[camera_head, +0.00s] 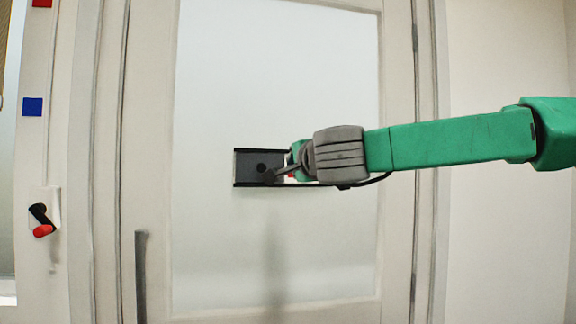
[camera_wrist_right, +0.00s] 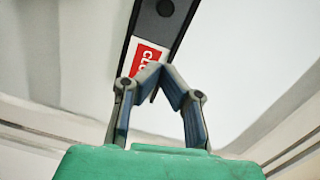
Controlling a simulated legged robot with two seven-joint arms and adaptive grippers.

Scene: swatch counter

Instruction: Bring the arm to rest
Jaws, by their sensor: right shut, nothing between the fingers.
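My green right arm (camera_head: 440,142) reaches in from the right in the head view. Its right gripper (camera_head: 272,175) is in front of a black sign holder (camera_head: 241,168) on the door's frosted pane. In the right wrist view the gripper (camera_wrist_right: 157,72) is shut, with its fingertips together and nothing between them. The fingertips overlap the lower edge of a red label (camera_wrist_right: 148,57) with white letters, partly hidden, that begin "CL". A dark plate with a round knob (camera_wrist_right: 166,8) covers the part beside the label. I cannot tell whether the fingers touch the holder. My left gripper is not in view.
The door (camera_head: 150,120) has a dark vertical handle (camera_head: 141,275) at lower left. On the wall left of it are a white plate with a red-tipped black lever (camera_head: 42,230), a blue square (camera_head: 32,106) and a red square (camera_head: 42,3). The wall at right is bare.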

